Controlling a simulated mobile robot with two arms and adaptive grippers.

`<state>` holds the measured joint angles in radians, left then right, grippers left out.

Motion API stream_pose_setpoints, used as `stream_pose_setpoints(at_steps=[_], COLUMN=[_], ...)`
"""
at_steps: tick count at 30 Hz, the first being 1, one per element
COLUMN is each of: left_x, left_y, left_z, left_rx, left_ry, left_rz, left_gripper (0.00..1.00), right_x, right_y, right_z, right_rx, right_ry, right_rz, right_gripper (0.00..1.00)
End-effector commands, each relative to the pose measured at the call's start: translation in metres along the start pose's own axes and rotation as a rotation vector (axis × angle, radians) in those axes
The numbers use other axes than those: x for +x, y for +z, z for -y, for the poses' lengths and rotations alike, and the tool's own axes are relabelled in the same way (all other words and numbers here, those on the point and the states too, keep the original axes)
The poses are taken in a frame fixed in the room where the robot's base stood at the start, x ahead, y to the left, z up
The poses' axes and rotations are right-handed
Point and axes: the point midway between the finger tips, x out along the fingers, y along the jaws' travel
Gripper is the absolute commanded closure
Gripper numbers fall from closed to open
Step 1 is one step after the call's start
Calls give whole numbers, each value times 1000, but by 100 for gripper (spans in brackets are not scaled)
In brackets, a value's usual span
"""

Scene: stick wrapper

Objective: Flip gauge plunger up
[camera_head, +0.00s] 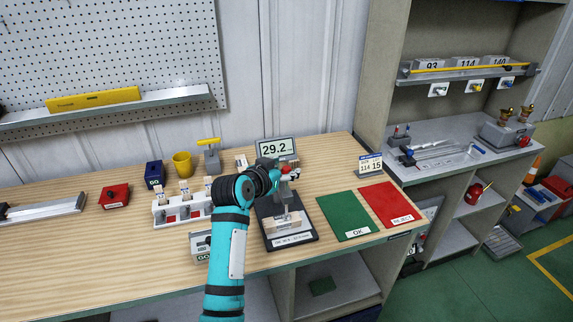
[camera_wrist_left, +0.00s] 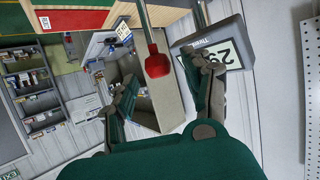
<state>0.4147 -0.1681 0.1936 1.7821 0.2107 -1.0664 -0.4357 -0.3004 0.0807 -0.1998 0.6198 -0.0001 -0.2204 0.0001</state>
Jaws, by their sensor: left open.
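The gauge (camera_head: 286,232) stands on the bench on a dark base, with pale blocks on it. Its display (camera_head: 276,148) reads 29.2. The display also shows in the left wrist view (camera_wrist_left: 226,57). A red-tipped lever (camera_wrist_left: 156,64) on a metal rod lies between the spread fingers of my left gripper (camera_wrist_left: 162,80), and I see no clear contact. In the head view my left gripper (camera_head: 284,174) is at the gauge's upper part, and my wrist hides some of the gauge. The plunger's exact position is hidden. My right gripper is not in view.
A green OK mat (camera_head: 345,215) and a red mat (camera_head: 390,203) lie right of the gauge. A white rack (camera_head: 180,212) with several small blocks stands left of it. A yellow cup (camera_head: 183,164), a blue box (camera_head: 154,174) and a red box (camera_head: 115,196) are farther left.

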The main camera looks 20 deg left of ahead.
Motion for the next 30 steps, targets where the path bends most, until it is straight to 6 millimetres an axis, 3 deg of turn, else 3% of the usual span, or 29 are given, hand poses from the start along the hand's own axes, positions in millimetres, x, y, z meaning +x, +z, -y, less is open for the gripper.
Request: stream_pose_setpoints(at_steps=[6, 15, 27, 30], left_x=[18, 20, 20, 20], left_y=[-1, 0, 0, 0], left_z=[0, 0, 0, 0], left_rx=[0, 1, 1, 0], left_ry=[0, -1, -1, -1], left_rz=[0, -1, -1, 0], left_gripper=[49, 49, 100, 100], right_x=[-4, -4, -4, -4], right_y=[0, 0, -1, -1], right_z=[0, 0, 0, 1], right_rx=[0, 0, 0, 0], right_ry=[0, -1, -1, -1], right_rz=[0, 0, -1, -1], right_gripper=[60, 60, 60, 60])
